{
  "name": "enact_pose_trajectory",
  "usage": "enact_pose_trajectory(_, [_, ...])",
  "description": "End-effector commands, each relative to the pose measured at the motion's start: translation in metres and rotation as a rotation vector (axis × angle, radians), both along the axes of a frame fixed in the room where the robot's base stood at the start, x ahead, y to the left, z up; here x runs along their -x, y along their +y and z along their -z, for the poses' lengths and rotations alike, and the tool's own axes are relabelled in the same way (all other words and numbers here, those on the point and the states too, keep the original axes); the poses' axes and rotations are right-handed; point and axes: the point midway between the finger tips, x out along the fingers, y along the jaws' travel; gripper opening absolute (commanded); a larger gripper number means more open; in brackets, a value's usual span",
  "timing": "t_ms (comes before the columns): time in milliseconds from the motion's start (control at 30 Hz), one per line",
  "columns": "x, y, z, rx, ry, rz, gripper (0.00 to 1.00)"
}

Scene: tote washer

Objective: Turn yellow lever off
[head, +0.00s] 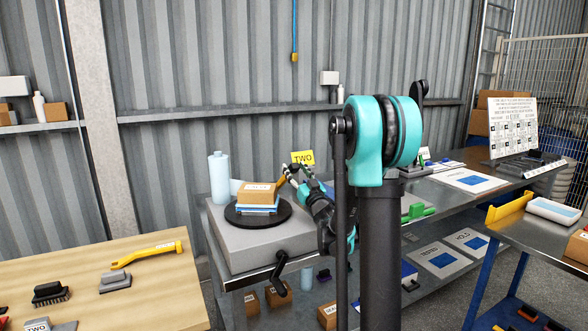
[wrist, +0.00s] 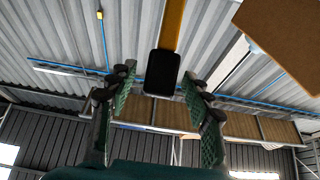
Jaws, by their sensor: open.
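A yellow lever (wrist: 173,22) with a black end grip (wrist: 162,74) shows in the wrist view. It comes down from the top edge, and its black end lies between my open fingers, with a gap visible on both sides. My gripper (wrist: 159,72) is open and holds nothing. In the head view my gripper (head: 296,172) is beside the turntable, just right of the carton, and a short yellow bar (head: 281,182) shows there, partly hidden by the gripper. The lever's base is hidden.
A carton (head: 257,192) sits on a blue-white stack on a black turntable (head: 246,218) on a grey block. It also shows close by in the wrist view (wrist: 283,40). A pale blue bottle (head: 218,178) stands behind left. A yellow TWO sign (head: 302,157) is just behind the gripper.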

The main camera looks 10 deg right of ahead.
Motion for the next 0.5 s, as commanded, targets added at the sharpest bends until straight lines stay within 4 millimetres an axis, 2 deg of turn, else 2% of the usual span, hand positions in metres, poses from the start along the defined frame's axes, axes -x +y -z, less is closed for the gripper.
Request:
enact_pose_trajectory(133, [-0.0089,0.0028,-0.0041,0.000,0.000,0.000,0.50])
enact_pose_trajectory(433, [-0.0109,0.0033,-0.0051,0.001,0.000,0.000,0.50])
enact_pose_trajectory(500, [-0.0108,0.0033,-0.0050,0.001,0.000,0.000,0.44])
